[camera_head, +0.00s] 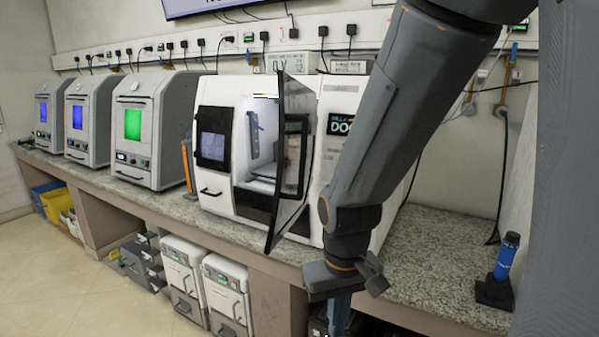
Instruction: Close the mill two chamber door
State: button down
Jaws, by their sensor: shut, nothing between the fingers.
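The white mill (216,98) stands on the counter in the middle of the view, with a partly covered dark label on its right side. Its chamber door (293,190), a dark-framed glass panel, stands swung open, jutting out toward me. The lit chamber (256,140) shows to the left of the door, with a grey block inside. My gripper (340,318) is shut and empty. It points down at the bottom of the view, to the right of and apart from the door in the picture. Its tips are cut off by the frame's lower edge.
Several machines with lit windows, such as the green one (133,122), stand left along the counter (440,255). A blue cylinder in a black stand (507,258) is at the right. White units (224,285) and dark drawers sit below. My arm covers the mill's right part.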

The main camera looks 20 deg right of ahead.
aim_at(298, 117)
jog(key=k, duration=1.25)
jog(key=z, duration=0.3)
jog(key=i, duration=0.75)
jog(key=u, duration=0.05)
